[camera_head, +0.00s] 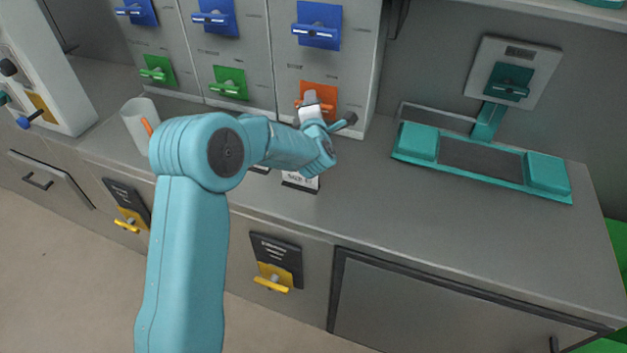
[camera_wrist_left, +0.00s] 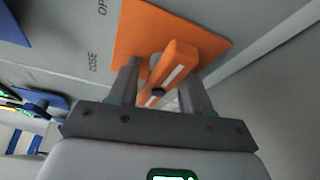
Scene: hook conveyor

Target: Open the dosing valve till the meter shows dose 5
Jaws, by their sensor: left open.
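The orange dosing valve has a square plate (camera_head: 325,88) low on the grey cabinet's right column. My left gripper (camera_head: 312,104) is at the valve. In the left wrist view its open fingers (camera_wrist_left: 160,80) stand on either side of the handle; whether they touch it is unclear. I cannot make out a dose reading. My right gripper is not in view.
Blue valves (camera_head: 318,26) and green valves (camera_head: 230,82) sit on the same cabinet. A white cup (camera_head: 136,120) stands at the left and a small sign (camera_head: 300,183) near the counter's front. A teal scale-like stand (camera_head: 418,142) is at the right. The counter's front right is clear.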

